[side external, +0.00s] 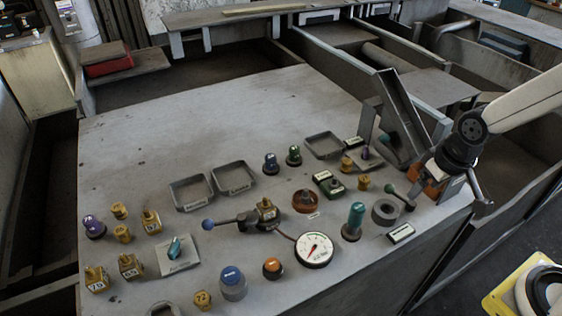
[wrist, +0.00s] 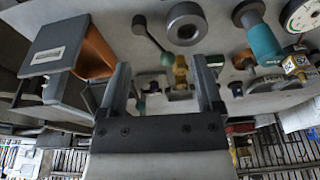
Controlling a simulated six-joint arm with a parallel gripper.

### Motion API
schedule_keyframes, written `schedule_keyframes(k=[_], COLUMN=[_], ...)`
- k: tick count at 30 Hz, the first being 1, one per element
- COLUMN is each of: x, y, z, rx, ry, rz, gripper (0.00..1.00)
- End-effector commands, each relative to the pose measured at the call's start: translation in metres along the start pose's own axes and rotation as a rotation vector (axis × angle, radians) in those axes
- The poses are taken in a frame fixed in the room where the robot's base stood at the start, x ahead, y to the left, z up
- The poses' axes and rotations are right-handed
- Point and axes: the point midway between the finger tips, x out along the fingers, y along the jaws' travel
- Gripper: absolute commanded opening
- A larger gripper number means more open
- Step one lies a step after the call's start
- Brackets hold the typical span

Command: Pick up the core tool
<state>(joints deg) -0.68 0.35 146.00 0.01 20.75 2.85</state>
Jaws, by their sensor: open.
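I cannot tell for sure which item is the core tool, as no label naming it is readable. One candidate is the upright teal-handled tool (side external: 355,218), on the bench right of the dial; its teal handle also shows at the upper right of the wrist view (wrist: 263,42). Other knobbed tools are blue (side external: 270,162), green (side external: 293,155) and purple (side external: 92,226). My gripper (side external: 479,188) is at the bench's right edge, apart from these tools. In the wrist view its two fingers (wrist: 160,64) are spread, with nothing held between them.
A grey ring (side external: 386,211) and a green-knobbed lever (side external: 390,188) are nearby. A tall grey channel-like holder (side external: 400,110) and an orange block (side external: 428,189) stand close to my wrist. The dial gauge (side external: 314,249) is mid-bench.

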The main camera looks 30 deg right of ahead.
Motion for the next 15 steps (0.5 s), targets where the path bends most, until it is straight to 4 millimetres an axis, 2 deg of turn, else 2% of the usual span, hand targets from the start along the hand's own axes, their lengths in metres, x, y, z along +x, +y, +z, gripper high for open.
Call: schedule_keyframes(k=[5, 15], x=[0.0, -0.003], y=[-0.011, -0.046], z=[-0.007, -0.023], rx=[0.107, 0.463], ry=[-0.02, -0.088], rz=[-0.005, 0.004], gripper=[0.84, 0.84])
